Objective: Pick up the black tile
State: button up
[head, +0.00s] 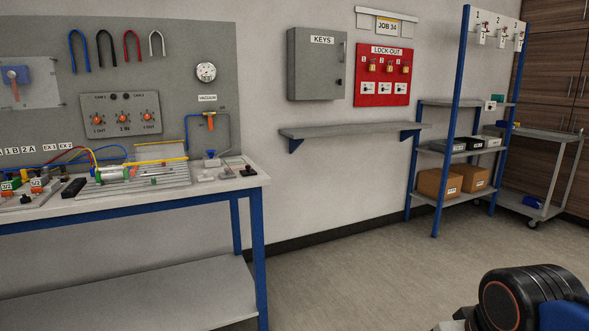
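I cannot make out for certain which thing is the black tile. A black block (73,188) lies on the workbench at the left, in front of the coloured hoses. Part of my own arm, black with an orange ring, shows at the bottom right. My gripper's fingers are not in the picture.
The workbench (180,198) has blue legs and a lower shelf (150,290). An empty wall shelf (345,130) hangs under the grey key cabinet (317,65). A blue rack (438,130) with boxes and a trolley (540,190) stand right. The middle floor is clear.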

aim_at(248, 172)
jog(key=i+j+z, duration=0.1)
jog(key=j+z, duration=0.4)
jog(key=j, duration=0.7)
jog(key=k+j+z, duration=0.1)
jog(key=j+z, duration=0.4)
jog(key=j, duration=0.7)
